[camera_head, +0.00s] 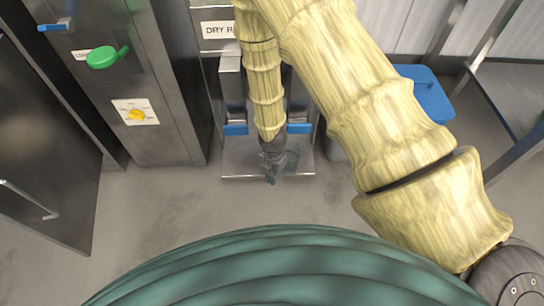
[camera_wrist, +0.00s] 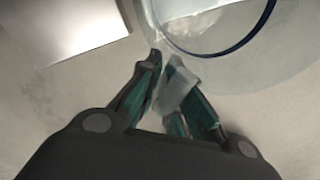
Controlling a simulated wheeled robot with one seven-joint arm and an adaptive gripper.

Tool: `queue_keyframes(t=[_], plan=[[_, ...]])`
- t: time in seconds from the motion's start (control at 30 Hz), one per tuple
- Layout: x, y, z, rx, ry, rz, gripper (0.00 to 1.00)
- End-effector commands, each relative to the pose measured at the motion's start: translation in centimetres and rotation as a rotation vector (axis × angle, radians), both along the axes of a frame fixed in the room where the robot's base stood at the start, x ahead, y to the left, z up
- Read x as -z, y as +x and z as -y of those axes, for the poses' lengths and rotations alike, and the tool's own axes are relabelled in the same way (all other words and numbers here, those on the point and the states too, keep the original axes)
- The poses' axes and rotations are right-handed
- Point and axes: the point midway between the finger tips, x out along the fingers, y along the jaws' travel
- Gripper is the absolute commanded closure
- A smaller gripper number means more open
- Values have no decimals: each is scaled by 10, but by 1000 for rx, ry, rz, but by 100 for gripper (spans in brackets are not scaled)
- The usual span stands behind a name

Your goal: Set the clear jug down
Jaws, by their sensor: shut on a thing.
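The clear jug (camera_wrist: 290,62) fills the upper right of the wrist view, with a dark blue line along its rim. My gripper (camera_wrist: 165,72) is shut on the jug's handle at the jug's near side. Something pale shows inside the jug, but I cannot tell what it is. In the head view my gripper (camera_head: 272,168) is low in front of the dispenser, over the metal shelf (camera_head: 235,170). The jug (camera_head: 291,160) shows there only faintly, beside the fingers. I cannot tell whether its base touches a surface.
The dispenser, with a label starting "DRY R" (camera_head: 218,29), has blue parts (camera_head: 236,130) on both sides. A steel cabinet with a green lever (camera_head: 103,57) and yellow knob (camera_head: 136,115) stands left. A blue-lidded bin (camera_head: 428,95) stands right. Grey floor (camera_head: 150,205) is open in front.

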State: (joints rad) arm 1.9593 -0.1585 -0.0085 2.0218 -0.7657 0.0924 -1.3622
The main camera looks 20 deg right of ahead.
Motion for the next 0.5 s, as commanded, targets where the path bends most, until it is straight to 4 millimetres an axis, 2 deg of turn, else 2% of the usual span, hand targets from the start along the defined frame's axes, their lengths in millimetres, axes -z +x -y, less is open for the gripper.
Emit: queue_keyframes(t=[0.23,0.5], plan=[[2,30,8,3,3,3,100],[0,46,13,1,1,2,100]])
